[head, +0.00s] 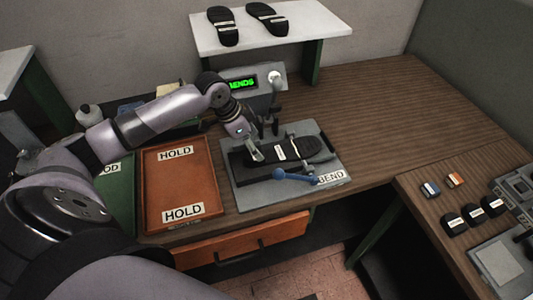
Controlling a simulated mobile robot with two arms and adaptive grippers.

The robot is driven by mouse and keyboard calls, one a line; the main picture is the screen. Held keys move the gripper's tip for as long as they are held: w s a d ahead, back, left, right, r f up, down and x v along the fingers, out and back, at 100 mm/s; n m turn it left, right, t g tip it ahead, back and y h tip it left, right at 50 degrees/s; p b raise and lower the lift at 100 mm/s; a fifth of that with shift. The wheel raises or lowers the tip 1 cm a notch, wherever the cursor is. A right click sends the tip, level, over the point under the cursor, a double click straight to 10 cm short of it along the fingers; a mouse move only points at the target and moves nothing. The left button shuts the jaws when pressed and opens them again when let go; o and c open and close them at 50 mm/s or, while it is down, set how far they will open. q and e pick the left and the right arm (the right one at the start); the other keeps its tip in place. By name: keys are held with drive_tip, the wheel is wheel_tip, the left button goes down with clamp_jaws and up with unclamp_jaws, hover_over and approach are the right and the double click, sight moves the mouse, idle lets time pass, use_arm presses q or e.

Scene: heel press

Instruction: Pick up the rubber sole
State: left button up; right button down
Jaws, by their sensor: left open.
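A black rubber sole (296,149) with a white label lies on the grey bend fixture (240,193) in the middle of the wooden bench. My left gripper (256,156) is open at the left end of the sole, its fingers pointing down. I cannot tell whether the fingers touch the sole. Two more black soles with labels, one left (222,27) and one right (267,19), lie on the white shelf at the back. My right gripper is not in view.
A blue-handled lever (296,176) sits at the fixture's front, by the BEND label. An orange HOLD tray (180,184) and a green tray (118,188) lie left. A display box (243,83) stands behind. The bench right of the fixture is clear.

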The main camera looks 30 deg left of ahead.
sight(261, 152)
use_arm(q)
drive_tip(key=shift+w+d+f+p, duration=0.1)
drive_tip(key=shift+d+f+p, duration=0.15)
drive_tip(key=shift+f+p, duration=0.1)
drive_tip(key=p+x, duration=0.1)
drive_tip(key=x, duration=0.2)
drive_tip(key=shift+w+d+f, duration=0.1)
drive_tip(key=shift+w+f, duration=0.1)
drive_tip(key=shift+f, duration=0.35)
drive_tip(key=shift+c, duration=0.3)
drive_tip(key=c, duration=1.3)
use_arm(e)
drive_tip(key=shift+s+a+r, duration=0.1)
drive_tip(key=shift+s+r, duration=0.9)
